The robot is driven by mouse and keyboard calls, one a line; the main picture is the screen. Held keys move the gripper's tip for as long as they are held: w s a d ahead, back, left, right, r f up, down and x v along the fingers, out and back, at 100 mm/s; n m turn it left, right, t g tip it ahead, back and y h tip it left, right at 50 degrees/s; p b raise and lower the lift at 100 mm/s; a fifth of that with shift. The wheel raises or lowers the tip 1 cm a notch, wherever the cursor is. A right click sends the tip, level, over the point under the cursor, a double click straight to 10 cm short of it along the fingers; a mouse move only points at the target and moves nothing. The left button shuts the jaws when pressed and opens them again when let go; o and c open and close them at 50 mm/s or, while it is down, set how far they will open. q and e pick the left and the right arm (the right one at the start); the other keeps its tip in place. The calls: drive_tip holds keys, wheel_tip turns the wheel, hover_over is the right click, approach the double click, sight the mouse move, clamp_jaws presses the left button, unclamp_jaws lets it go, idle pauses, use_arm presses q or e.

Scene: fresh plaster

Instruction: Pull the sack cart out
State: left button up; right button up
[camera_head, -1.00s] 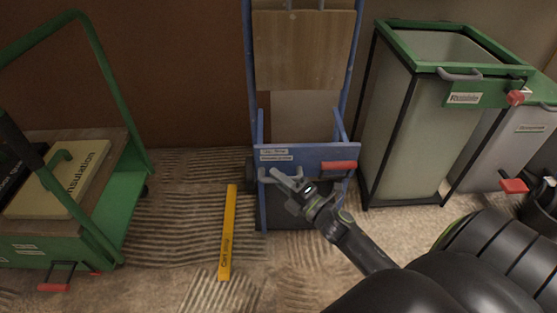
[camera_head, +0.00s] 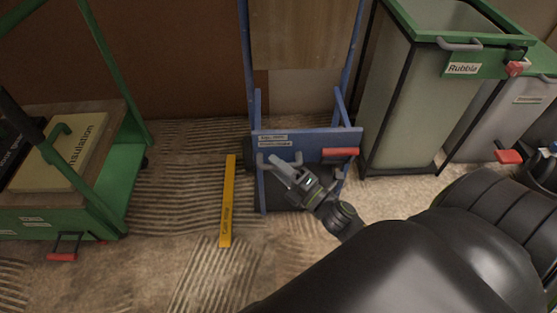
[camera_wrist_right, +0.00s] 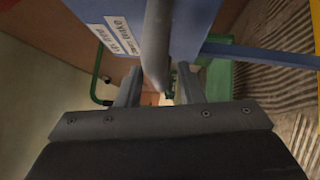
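The blue sack cart (camera_head: 305,140) stands upright against the brown wall, with a wooden board (camera_head: 300,35) on it. Its lower cross panel has white labels, a grey handle and a red grip (camera_head: 340,152). My right gripper (camera_head: 278,164) is at the grey handle at the panel's left. I cannot make out my left gripper.
A yellow strip (camera_head: 227,205) lies on the ridged floor left of the cart. A green platform cart (camera_head: 125,185) bearing a box marked "Insulation" (camera_head: 70,150) stands left. A green-framed rubble bin (camera_head: 405,100) stands close on the right. Floor in front is fairly clear.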

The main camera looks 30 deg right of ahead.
drive_tip(key=shift+w, duration=0.1)
idle(0.3)
drive_tip(key=p+v, duration=0.1)
drive_tip(key=v, duration=1.6)
drive_tip(key=shift+s+d+f, duration=0.1)
drive_tip(key=shift+s+f, duration=0.05)
drive_tip(key=shift+s, duration=0.05)
